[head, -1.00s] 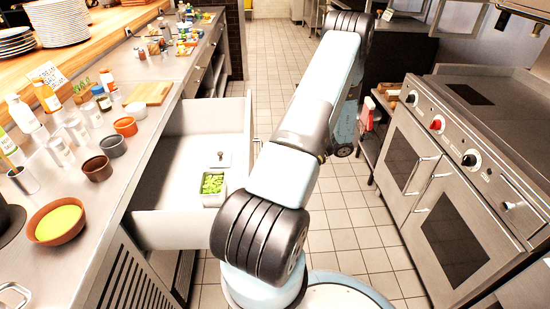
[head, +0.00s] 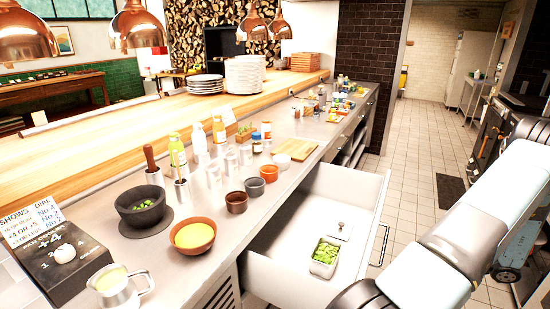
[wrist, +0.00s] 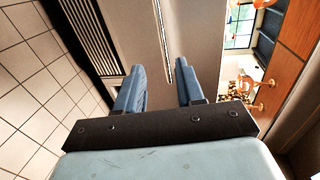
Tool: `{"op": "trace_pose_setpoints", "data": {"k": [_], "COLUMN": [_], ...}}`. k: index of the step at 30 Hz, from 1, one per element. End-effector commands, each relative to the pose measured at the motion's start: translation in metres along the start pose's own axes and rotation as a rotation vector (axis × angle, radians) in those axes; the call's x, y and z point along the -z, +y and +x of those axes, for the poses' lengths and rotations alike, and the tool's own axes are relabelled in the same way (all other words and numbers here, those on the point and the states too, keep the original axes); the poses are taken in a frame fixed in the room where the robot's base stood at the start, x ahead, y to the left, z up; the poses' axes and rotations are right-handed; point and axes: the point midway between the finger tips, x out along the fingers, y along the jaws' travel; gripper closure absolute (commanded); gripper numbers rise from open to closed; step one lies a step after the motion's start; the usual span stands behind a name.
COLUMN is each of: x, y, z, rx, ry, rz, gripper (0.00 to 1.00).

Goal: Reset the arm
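My gripper (wrist: 159,68) shows in the wrist view with its two blue fingers spread apart and nothing between them. Beyond the fingers are a plain grey surface and a slatted dark vent panel (wrist: 88,38). In the head view my arm runs along the right side, and its gripper end is out of sight or cannot be made out.
An open drawer (head: 285,258) juts from the steel counter into the aisle, holding a white container of green pieces (head: 325,257). Bowls, bottles and a pestle bowl (head: 140,207) crowd the counter. The tiled floor (head: 420,135) is clear farther back.

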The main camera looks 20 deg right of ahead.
Motion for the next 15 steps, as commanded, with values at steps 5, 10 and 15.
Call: {"op": "trace_pose_setpoints", "data": {"k": [5,10,15], "x": [0.003,0.008,0.007], "y": [-0.015,-0.06,-0.113], "z": [0.008,0.035,0.069], "rx": [-0.023,-0.103,-0.212], "ry": [-0.032,-0.134,-0.244], "rz": [-0.002,-0.005,-0.013], "gripper": [0.62,0.62,0.62]}}
